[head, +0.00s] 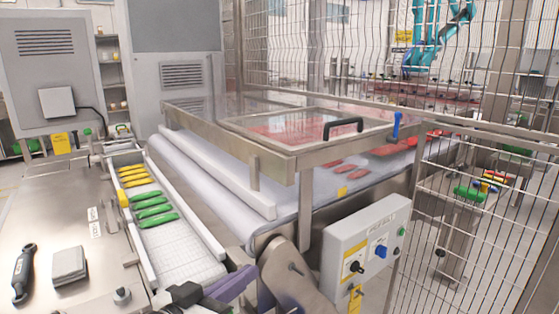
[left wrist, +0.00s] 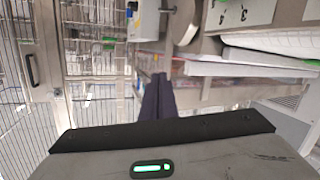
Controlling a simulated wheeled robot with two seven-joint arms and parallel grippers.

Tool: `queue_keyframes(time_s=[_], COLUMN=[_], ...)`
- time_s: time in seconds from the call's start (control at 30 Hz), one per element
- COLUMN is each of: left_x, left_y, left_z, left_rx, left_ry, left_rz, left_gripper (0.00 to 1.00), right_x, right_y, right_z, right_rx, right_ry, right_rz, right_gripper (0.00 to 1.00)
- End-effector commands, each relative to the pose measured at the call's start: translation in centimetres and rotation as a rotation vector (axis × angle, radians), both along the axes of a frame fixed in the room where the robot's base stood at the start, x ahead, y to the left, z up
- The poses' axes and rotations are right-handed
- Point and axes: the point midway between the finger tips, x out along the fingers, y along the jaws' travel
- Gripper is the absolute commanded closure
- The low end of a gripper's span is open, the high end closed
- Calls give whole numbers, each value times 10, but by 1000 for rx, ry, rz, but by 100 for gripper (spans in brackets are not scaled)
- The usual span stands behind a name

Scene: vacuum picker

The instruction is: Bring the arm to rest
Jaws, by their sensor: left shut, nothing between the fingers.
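My left gripper (head: 246,274) is at the bottom middle of the head view. Its purple fingers are shut with nothing between them, near the front end of the white belt and the lower right end of the white tray (head: 185,262). In the left wrist view the closed dark fingers (left wrist: 157,80) point away from the camera, with the machine frame beyond. Most of my left arm is outside the head view. My right gripper is not in view.
Green (head: 152,211) and yellow (head: 133,176) pieces lie in rows in the tray. A control box (head: 364,250) with knobs stands to the right. A covered conveyor (head: 200,180) and wire fence (head: 480,230) bound the space. The steel table (head: 65,210) holds a dark-handled tool (head: 23,272) and a grey block (head: 69,264).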

Motion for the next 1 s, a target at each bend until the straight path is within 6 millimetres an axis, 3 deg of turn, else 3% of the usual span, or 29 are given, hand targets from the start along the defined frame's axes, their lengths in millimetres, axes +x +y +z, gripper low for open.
queue_keyframes(time_s=[0.03, 0.2, 0.3, 0.43, 0.53, 0.67, 1.0], left_x=[-11, -63, -107, -168, -206, -234, -241], left_y=[8, 39, 55, 73, 83, 89, 91], left_z=[-43, -159, -219, -277, -304, -322, -326], left_rx=[15, 110, 180, 269, 321, 361, 374], left_ry=[66, 222, 313, 415, 471, 508, 518], left_rz=[36, 137, 178, 207, 216, 219, 219], left_gripper=[100, 100, 100, 100, 100, 100, 100], right_x=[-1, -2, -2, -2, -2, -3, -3], right_y=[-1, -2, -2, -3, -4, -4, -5], right_z=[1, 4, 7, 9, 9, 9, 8], right_rx=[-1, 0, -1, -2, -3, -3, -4], right_ry=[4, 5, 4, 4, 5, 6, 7], right_rz=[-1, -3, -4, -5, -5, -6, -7], right_gripper=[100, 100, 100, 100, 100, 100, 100])
